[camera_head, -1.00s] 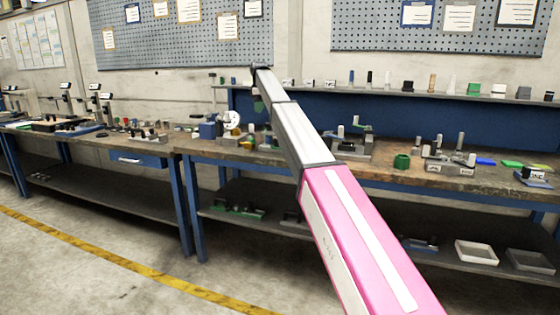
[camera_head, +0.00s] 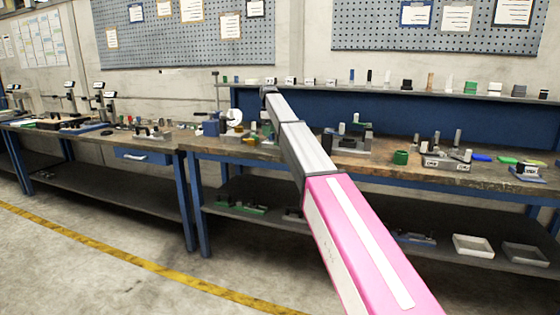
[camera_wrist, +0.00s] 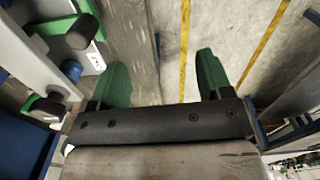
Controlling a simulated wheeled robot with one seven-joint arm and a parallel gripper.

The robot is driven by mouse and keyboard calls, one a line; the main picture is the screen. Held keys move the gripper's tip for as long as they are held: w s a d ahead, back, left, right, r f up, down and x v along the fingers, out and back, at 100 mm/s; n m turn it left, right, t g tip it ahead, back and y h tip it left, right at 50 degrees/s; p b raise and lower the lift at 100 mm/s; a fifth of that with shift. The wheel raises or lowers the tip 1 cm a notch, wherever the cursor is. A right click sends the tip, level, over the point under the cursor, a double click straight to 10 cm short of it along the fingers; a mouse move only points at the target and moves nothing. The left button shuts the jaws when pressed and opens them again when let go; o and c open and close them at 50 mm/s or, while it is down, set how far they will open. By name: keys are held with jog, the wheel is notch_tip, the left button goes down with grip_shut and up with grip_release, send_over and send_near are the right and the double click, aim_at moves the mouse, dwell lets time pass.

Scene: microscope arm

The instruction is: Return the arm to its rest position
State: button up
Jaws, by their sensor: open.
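My arm (camera_head: 315,160) stretches from the bottom right of the head view up towards the workbench, its far end in front of the blue back panel. In that view my gripper is hidden behind the arm. In the wrist view my gripper (camera_wrist: 163,80) shows two green fingers spread wide apart. Nothing is between them except the view of the bench edge and floor beyond.
The workbench (camera_head: 450,178) carries a green cylinder (camera_head: 400,157) and several small fixtures. A shelf (camera_head: 425,94) with several small items runs behind it. White trays (camera_head: 473,246) lie on the lower shelf. The floor (camera_head: 90,270) in front is clear.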

jog(key=s+d+f+m, duration=0.2)
jog(key=s+d+f, duration=0.3)
jog(key=s+f, duration=0.3)
jog(key=s+d+f+m, duration=0.3)
jog(key=s+d+f, duration=0.3)
jog(key=f, duration=0.5)
jog(key=s+d+f+m, duration=0.2)
jog(key=s+d+f, duration=0.2)
jog(key=s+f, duration=0.45)
jog(key=s+d+f+m, duration=0.2)
jog(key=s+f, duration=0.3)
jog(key=s, duration=0.4)
jog(key=s+d+f+m, duration=0.3)
jog(key=s+d+f, duration=0.1)
jog(key=s, duration=0.4)
jog(key=s+d+f+m, duration=0.3)
jog(key=s+f, duration=0.3)
jog(key=s, duration=0.3)
jog(key=shift+s, duration=0.35)
jog(key=shift+d, duration=0.1)
